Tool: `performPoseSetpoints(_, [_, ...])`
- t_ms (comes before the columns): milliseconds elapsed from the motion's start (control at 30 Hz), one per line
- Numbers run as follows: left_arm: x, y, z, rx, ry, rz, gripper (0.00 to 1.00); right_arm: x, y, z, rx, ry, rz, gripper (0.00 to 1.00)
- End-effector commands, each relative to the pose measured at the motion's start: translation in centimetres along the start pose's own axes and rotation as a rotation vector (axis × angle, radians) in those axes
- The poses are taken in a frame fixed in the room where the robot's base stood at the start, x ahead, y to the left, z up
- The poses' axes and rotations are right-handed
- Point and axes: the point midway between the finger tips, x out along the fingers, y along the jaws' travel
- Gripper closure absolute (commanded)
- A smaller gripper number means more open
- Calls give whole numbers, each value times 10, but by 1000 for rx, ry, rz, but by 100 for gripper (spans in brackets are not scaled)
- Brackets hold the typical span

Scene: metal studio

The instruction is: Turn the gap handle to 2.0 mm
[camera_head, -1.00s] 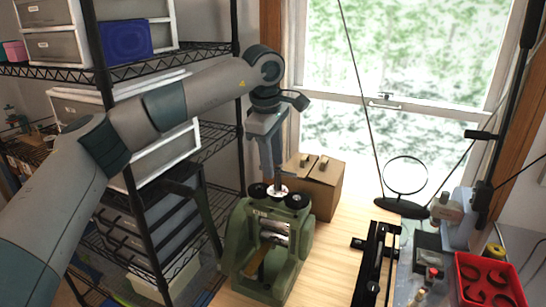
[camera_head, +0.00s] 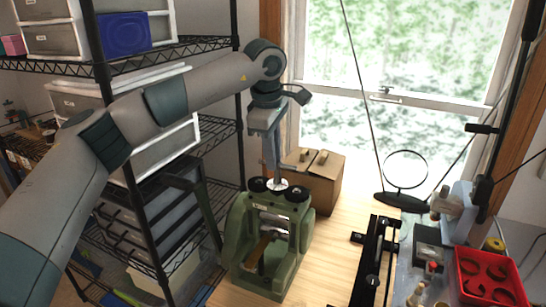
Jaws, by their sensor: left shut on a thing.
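A green rolling mill (camera_head: 239,234) stands on the wooden bench, with two dark round knobs on top and bright rollers in its front opening. The gap handle (camera_head: 277,184) is at the top centre of the mill, between the knobs. It is small, and any scale or reading on it is too small to make out. My left gripper (camera_head: 273,172) points down from above and is shut on the handle; its fingers partly hide the upper part. My right gripper is not in view.
A cardboard box (camera_head: 325,187) stands close behind the mill. A black wire shelf (camera_head: 145,190) with bins is at the left. A black clamp-like tool (camera_head: 373,262), a round mirror (camera_head: 406,170) and a red tray (camera_head: 462,277) lie to the right. Bare bench shows right of the mill.

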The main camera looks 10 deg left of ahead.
Motion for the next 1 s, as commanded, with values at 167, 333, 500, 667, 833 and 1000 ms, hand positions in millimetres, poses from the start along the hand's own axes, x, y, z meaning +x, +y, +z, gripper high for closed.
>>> performPoseSetpoints(167, [3, -1, 1, -87, 18, 2, 100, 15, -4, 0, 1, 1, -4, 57])
performPoseSetpoints(333, [4, -2, 2, -202, 41, 2, 100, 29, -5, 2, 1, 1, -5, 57])
performPoseSetpoints(500, [2, -3, 3, -321, 64, 2, 100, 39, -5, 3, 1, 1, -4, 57])
performPoseSetpoints(667, [1, -4, 4, -411, 82, 1, 100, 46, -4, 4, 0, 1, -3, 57])
performPoseSetpoints(833, [0, -4, 4, -470, 93, 1, 100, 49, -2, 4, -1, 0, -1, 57])
performPoseSetpoints(1000, [-1, -4, 4, -489, 97, 1, 100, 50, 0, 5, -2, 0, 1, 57])
